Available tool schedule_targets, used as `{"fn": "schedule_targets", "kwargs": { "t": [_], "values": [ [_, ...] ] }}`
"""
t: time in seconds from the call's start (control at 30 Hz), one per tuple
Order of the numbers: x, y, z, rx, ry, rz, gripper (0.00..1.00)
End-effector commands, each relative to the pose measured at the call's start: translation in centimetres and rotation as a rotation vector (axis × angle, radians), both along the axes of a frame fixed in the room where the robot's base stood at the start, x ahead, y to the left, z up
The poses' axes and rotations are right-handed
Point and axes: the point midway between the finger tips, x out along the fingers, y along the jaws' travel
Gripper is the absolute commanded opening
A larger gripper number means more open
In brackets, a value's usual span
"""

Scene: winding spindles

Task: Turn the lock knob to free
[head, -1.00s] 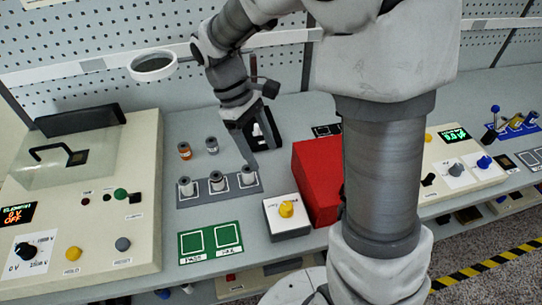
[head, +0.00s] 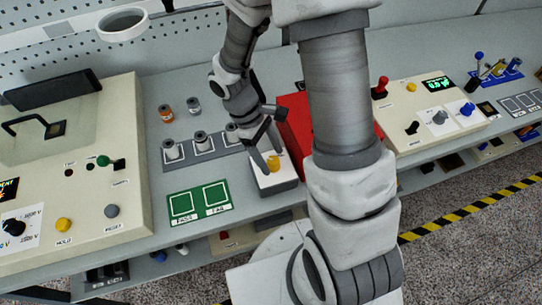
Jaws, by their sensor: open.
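The knob is yellow (head: 272,161) and sits on top of a small white box (head: 282,182) with a dark base. It is the likely lock knob, but the lettering near it is too small to read and its turned position is unclear. My gripper (head: 267,150) is open and points down right at the yellow knob. Its fingers partly cover the knob and the box top. I cannot tell whether they touch the knob.
A red block (head: 293,130) stands close behind and right of the white box. A grey rack (head: 205,150) with several spindles is to the left. A green mat (head: 198,203) lies front left. A cream console (head: 122,130) stands at left, another (head: 432,125) at right.

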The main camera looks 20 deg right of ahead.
Motion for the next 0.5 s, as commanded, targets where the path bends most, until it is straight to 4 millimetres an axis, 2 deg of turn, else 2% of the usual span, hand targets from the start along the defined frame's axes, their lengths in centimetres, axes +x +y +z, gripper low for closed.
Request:
{"fn": "schedule_targets", "kwargs": {
  "t": [0.13,0.4,0.5],
  "values": [
    [-0.26,-0.23,-0.76,0.0,0.0,0.0,0.74],
    [-0.26,-0.25,-0.84,0.001,-0.001,0.0,0.74],
    [-0.25,-0.24,-0.83,0.001,-0.001,0.0,0.56]
  ]
}}
